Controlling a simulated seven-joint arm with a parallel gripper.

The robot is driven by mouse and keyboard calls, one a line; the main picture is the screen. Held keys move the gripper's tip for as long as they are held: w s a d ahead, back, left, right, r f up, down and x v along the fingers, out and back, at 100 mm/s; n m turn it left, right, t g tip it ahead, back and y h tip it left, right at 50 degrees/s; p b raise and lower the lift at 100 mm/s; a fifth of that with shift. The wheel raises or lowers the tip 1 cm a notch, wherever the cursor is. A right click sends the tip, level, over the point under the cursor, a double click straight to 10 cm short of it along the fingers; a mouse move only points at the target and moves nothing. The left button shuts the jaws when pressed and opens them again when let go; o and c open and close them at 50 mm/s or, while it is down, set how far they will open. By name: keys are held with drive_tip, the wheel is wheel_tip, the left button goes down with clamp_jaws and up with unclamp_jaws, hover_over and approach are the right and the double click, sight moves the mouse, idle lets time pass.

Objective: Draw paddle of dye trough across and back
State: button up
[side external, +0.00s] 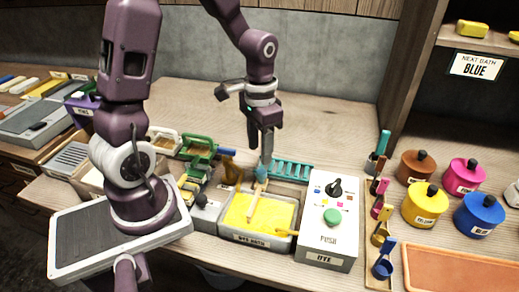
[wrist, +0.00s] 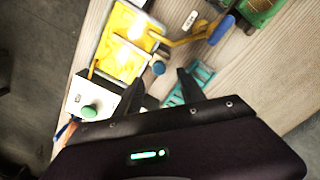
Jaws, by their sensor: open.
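The dye trough (side external: 230,228) is a grey tray of yellow dye at the front of the bench; it also shows in the wrist view (wrist: 104,38). The paddle (side external: 254,206) is a pale stick standing tilted in the dye, with a teal grip (side external: 262,172) at its upper end. In the wrist view a round blue-teal knob (wrist: 158,68), apparently the grip's end, shows between the finger tips. My gripper (side external: 266,156) points down just above the grip, fingers apart and empty; it also shows in the wrist view (wrist: 162,76). Whether a finger touches the grip is unclear.
A white control box (side external: 322,255) with a green button stands right of the trough. A teal rack (side external: 292,170) lies behind it. Green and yellow items (side external: 198,150) crowd the left. Dye pots (side external: 425,205) and scoops stand right. The bench behind is clear.

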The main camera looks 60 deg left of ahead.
sight(261, 171)
wheel_tip(261, 171, down, 7)
drive_tip(key=shift+w+d+f, duration=0.1)
drive_tip(key=shift+w+d, duration=0.05)
clamp_jaws()
idle(1.5)
